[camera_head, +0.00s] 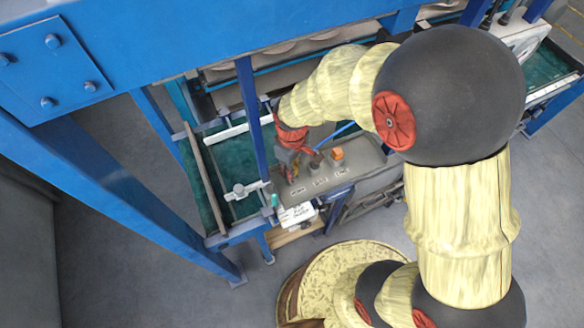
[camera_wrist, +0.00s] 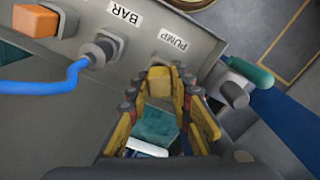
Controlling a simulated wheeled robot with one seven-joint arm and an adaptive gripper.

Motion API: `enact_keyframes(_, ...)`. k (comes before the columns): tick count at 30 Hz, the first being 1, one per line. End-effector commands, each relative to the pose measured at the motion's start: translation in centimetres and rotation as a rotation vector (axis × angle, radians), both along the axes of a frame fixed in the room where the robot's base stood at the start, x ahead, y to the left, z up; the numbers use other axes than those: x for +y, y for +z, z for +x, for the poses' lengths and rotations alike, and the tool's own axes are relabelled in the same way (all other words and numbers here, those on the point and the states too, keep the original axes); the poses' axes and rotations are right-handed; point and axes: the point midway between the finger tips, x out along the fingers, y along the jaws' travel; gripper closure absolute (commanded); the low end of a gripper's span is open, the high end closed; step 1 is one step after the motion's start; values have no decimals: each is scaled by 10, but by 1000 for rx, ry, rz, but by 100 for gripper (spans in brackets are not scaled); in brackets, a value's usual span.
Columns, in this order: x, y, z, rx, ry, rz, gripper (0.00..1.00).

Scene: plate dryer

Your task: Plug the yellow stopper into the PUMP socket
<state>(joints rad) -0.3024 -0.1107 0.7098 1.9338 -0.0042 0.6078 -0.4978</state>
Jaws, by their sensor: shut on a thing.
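My gripper (camera_head: 291,160) reaches down to the near left end of the grey panel (camera_head: 365,172), close behind the PUMP label. In the wrist view my gripper (camera_wrist: 160,90) has its fingers closed around the yellow stopper (camera_wrist: 159,73), just beside the PUMP label (camera_wrist: 172,40). Only a small part of the stopper shows between the fingers. The PUMP socket itself is hidden by the fingers and stopper, so I cannot tell whether the stopper is in it or just above it.
A blue hose (camera_wrist: 42,85) runs into the BAR socket (camera_wrist: 103,48) next to the gripper. An orange plug (camera_head: 338,155) sits at the third socket. A green-handled lever (camera_wrist: 250,72) is beside the panel end. A blue post (camera_head: 250,120) stands left of my gripper.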

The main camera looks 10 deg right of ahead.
Motion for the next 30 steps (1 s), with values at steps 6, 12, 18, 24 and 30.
enact_keyframes(6, 0, 0, 0, 0, 0, 0, 71)
enact_keyframes(12, 0, 0, 0, 0, 0, 0, 60)
enact_keyframes(18, 0, 0, 0, 0, 0, 0, 57)
enact_keyframes(24, 0, 3, 1, -1, 0, 0, 57)
enact_keyframes(30, 1, 31, 1, -6, 0, 2, 57)
